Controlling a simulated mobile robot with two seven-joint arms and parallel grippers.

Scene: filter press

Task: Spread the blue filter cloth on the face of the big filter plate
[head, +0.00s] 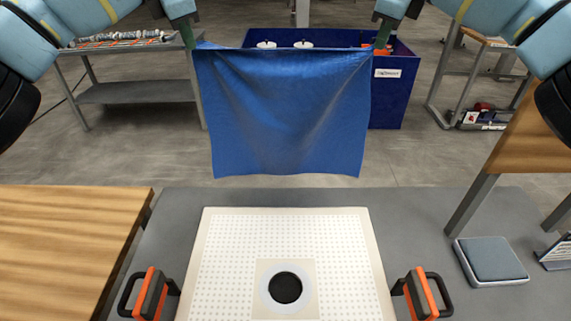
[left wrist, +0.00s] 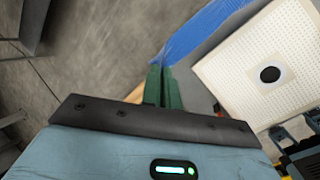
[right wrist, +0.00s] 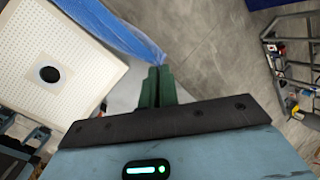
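The blue filter cloth (head: 285,115) hangs spread out between my two grippers in the head view, beyond the far edge of the plate and above its level. My left gripper (head: 193,45) is shut on the cloth's upper left corner; its green fingers (left wrist: 163,70) pinch the cloth in the left wrist view. My right gripper (head: 380,48) is shut on the upper right corner; its fingers (right wrist: 156,70) show in the right wrist view. The big filter plate (head: 225,255) is cream, dotted, and lies face up with a dark round central hole (head: 285,288). Its face is bare.
The plate lies on a grey surface (head: 420,215) with black and orange handles (head: 150,295) (head: 422,295) at either side. A wooden table (head: 60,245) is at left. A grey pad (head: 490,260) lies at right. A blue bin (head: 388,105) stands behind the cloth.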

